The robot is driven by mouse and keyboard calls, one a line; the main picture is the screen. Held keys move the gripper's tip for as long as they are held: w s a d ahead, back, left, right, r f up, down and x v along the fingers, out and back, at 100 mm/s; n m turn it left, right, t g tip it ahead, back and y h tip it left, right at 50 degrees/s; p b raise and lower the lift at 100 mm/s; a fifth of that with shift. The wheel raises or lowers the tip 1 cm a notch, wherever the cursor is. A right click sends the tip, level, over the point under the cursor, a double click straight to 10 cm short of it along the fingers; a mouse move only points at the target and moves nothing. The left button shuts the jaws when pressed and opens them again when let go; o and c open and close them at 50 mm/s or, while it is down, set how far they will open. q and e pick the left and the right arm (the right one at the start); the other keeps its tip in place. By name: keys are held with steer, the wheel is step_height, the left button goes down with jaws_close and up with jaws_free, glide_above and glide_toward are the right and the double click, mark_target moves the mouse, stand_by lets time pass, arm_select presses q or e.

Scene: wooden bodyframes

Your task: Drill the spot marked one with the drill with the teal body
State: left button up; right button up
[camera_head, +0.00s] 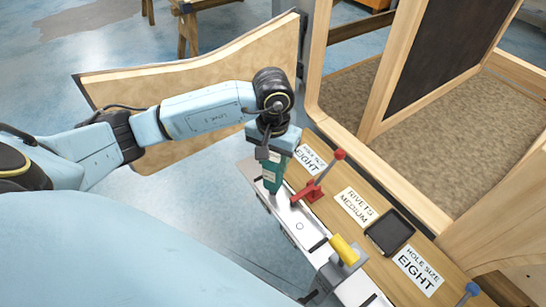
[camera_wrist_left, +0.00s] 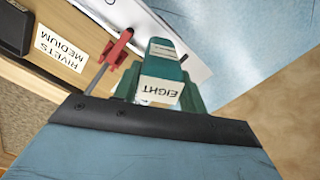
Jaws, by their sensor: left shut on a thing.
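My left gripper (camera_head: 273,152) points down in the head view and is shut on the teal drill (camera_head: 272,172). The drill hangs over the far part of a pale metal strip (camera_head: 312,241) along the bench edge. In the left wrist view the teal drill (camera_wrist_left: 162,70) shows a white label reading EIGHT. Its bit and tip cannot be made out, so I cannot tell whether it touches the strip. A small circle mark (camera_head: 299,226) shows on the strip, nearer than the drill; I cannot read a number there. My right gripper is not in view.
A red clamp (camera_head: 310,192) with a raised lever stands close beside the drill. A yellow-handled clamp (camera_head: 345,250) sits farther along the strip. A dark tablet-like device (camera_head: 390,232) and paper labels lie on the wooden bench. A wooden frame (camera_head: 410,190) rises behind the bench.

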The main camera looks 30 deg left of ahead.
arm_select(q)
steer(key=shift+f+b, duration=0.5)
steer(key=shift+b, duration=0.3)
stand_by(0.8)
steer(key=shift+r, duration=0.15)
steer(key=shift+w+r+p, duration=0.1)
steer(key=shift+r+p, duration=0.2)
steer(key=shift+r, duration=0.75)
steer(key=shift+r+p, duration=0.5)
steer(key=shift+r, duration=0.2)
steer(key=shift+r+p, duration=1.2)
steer(key=shift+r, duration=1.2)
